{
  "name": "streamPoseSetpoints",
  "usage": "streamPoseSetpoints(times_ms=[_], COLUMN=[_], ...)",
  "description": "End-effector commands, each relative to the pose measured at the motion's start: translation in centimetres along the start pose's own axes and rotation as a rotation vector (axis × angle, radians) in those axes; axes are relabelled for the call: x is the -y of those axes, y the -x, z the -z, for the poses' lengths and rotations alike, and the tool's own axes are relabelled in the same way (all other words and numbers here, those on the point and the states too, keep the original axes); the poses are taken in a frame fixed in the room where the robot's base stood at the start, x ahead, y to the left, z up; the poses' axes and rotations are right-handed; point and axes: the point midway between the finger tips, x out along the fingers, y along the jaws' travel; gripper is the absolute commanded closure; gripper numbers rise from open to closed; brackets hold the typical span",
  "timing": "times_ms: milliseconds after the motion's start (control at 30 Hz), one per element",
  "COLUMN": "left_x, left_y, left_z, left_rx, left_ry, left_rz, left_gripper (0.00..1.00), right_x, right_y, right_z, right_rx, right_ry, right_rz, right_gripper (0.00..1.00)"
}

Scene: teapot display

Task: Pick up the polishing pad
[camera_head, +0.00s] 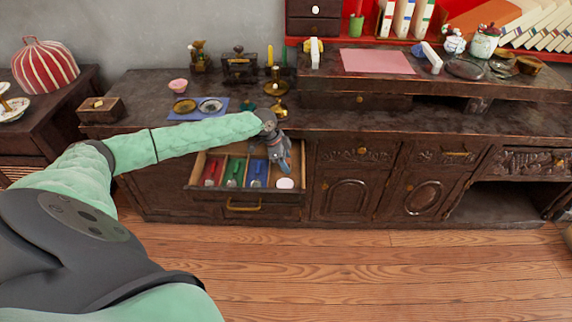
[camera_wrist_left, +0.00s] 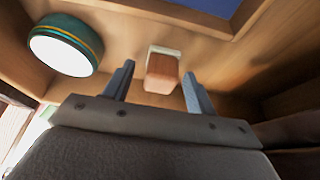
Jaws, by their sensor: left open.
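A small block with a reddish-brown face and a pale edge, which looks like the polishing pad (camera_wrist_left: 161,76), lies on the wooden drawer floor in the left wrist view. My left gripper (camera_wrist_left: 157,80) is open, its two fingers pointing at the block with one on each side in the picture; I cannot tell whether they touch it. In the head view my left gripper (camera_head: 284,165) reaches down into the right part of the open drawer (camera_head: 222,206). The block is hidden there behind the gripper. My right gripper is not in view.
A round white-topped tin with a green and gold band (camera_wrist_left: 66,45) stands left of the block; its white top (camera_head: 285,183) shows in the head view. Red, green and blue compartments (camera_head: 235,171) fill the drawer's left. Drawer walls are close around the gripper.

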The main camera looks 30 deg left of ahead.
Motion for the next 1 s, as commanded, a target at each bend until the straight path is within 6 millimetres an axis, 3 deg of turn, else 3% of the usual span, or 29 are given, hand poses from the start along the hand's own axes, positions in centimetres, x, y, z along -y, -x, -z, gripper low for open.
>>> streamPoseSetpoints(times_ms=[67,300,567,767,900,1000], left_x=[0.0,0.0,0.0,0.1,-0.2,-1.9], left_y=[0.0,0.0,0.1,1.8,4.0,4.4], left_z=[0.0,0.0,0.0,0.7,2.0,4.0], left_rx=[0.0,0.0,0.0,-0.002,-0.003,-0.003], left_ry=[0.0,0.0,0.0,-0.001,-0.003,-0.005], left_rz=[0.0,0.0,0.0,0.001,0.001,-0.001], left_gripper=[0.46,0.9,0.9,0.9,0.9,0.9], right_x=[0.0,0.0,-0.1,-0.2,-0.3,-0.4], right_y=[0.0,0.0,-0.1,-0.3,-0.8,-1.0], right_z=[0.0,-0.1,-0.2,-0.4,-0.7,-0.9], right_rx=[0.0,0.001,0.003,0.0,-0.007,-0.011], right_ry=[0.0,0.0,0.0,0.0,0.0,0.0], right_rz=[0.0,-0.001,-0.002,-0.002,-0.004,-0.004], right_gripper=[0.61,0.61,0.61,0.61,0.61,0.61])
